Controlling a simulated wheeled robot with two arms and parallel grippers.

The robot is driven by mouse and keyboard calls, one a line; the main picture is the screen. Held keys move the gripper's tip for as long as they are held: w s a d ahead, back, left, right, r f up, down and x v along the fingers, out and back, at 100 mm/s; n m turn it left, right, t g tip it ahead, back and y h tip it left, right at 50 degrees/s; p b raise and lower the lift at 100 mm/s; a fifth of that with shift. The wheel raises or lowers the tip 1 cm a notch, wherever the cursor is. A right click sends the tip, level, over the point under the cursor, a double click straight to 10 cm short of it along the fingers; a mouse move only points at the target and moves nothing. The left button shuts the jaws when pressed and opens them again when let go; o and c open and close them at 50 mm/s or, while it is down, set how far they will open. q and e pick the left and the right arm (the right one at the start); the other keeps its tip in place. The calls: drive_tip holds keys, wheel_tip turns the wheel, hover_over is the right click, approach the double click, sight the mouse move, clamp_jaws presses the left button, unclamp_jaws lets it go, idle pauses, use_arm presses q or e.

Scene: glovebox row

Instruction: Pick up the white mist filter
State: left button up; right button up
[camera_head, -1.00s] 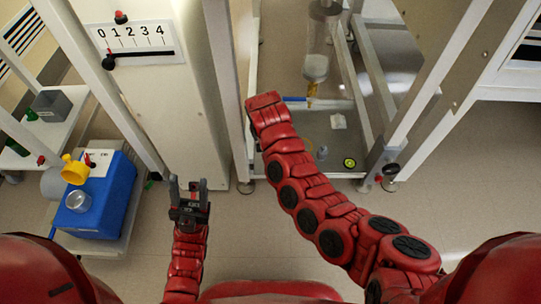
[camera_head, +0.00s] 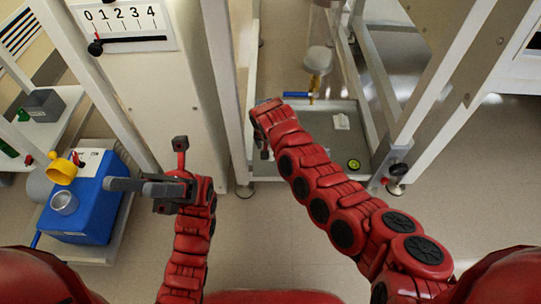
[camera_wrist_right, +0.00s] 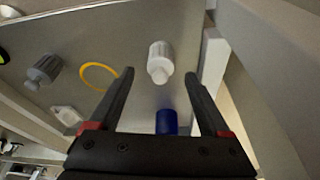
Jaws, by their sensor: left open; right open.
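The white mist filter, as I take it, is the white ribbed cylinder with a narrower nozzle (camera_wrist_right: 160,58) in the right wrist view. It sits on the grey tray surface (camera_wrist_right: 215,15), beyond and between the fingers of my open right gripper (camera_wrist_right: 159,77). I see no contact between the fingers and it. In the head view I cannot make out the filter, and my right arm covers part of the tray (camera_head: 325,150). My left gripper (camera_head: 145,164) is open and empty, in front of the white column.
A similar grey fitting (camera_wrist_right: 43,70), a yellow ring (camera_wrist_right: 99,76), a small white block (camera_wrist_right: 67,115) and a blue part (camera_wrist_right: 166,121) are near the filter. A blue-handled valve (camera_head: 298,95) hangs over the tray. White frame posts (camera_head: 232,105) flank it. A blue box (camera_head: 90,215) stands left.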

drive_tip(key=shift+b+x, duration=0.45)
drive_tip(key=shift+x, duration=0.4)
drive_tip(key=shift+f, duration=0.1)
use_arm(q)
drive_tip(key=s+a+r+m+t+y, duration=0.2)
drive_tip(key=s+a+m+t+y, duration=0.1)
drive_tip(key=s+m+t+y, duration=0.2)
drive_tip(key=shift+a+r+y, duration=0.15)
drive_tip(key=shift+r+y, duration=0.05)
drive_tip(key=shift+y, duration=0.9)
use_arm(e)
clamp_jaws()
